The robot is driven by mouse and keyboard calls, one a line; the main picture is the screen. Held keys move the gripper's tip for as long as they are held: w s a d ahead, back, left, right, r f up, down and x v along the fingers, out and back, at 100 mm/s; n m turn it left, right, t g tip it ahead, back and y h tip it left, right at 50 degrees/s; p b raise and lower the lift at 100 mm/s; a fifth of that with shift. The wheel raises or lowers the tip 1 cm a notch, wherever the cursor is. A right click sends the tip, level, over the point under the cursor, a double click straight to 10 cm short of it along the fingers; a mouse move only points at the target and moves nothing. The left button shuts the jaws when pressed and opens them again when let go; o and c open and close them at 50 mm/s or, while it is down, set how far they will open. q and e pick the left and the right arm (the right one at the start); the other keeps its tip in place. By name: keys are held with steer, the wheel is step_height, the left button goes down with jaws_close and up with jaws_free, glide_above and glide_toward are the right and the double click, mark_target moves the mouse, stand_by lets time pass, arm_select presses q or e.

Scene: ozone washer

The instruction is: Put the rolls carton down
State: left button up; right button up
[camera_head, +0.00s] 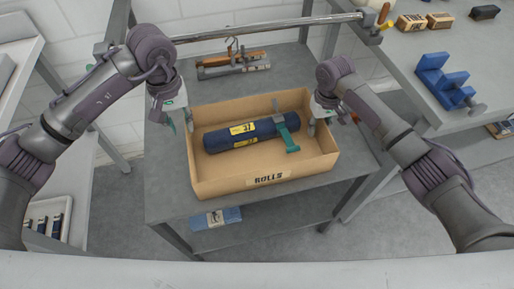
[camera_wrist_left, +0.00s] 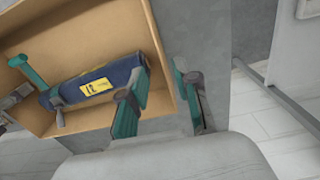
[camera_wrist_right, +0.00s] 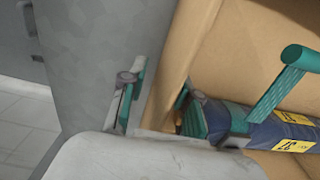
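The rolls carton (camera_head: 262,179), an open tan box marked "ROLLS", rests on the grey table (camera_head: 165,200). A dark blue roll (camera_head: 228,136) with yellow labels lies inside it, with a teal-handled tool (camera_head: 286,138). My left gripper (camera_head: 180,122) is at the carton's left wall; in the left wrist view its fingers (camera_wrist_left: 158,85) straddle that wall, apart, one inside and one outside. My right gripper (camera_head: 320,118) is at the right wall; in the right wrist view its fingers (camera_wrist_right: 160,100) also stand apart on either side of the wall.
Hangers or clamps (camera_head: 235,62) lie at the table's back under a metal rail (camera_head: 265,28). A blue packet (camera_head: 216,217) is on a lower shelf. A bench with a blue holder (camera_head: 443,82) and small boxes stands right. Bare tabletop shows beside the carton.

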arm_select(q)
steer(key=shift+r, duration=0.75)
arm_select(e)
steer(key=shift+r, duration=0.1)
arm_select(q)
steer(key=shift+r, duration=0.1)
arm_select(e)
steer(key=shift+r, duration=0.3)
step_height(320, 180, up, 11)
steer(key=shift+r, duration=0.1)
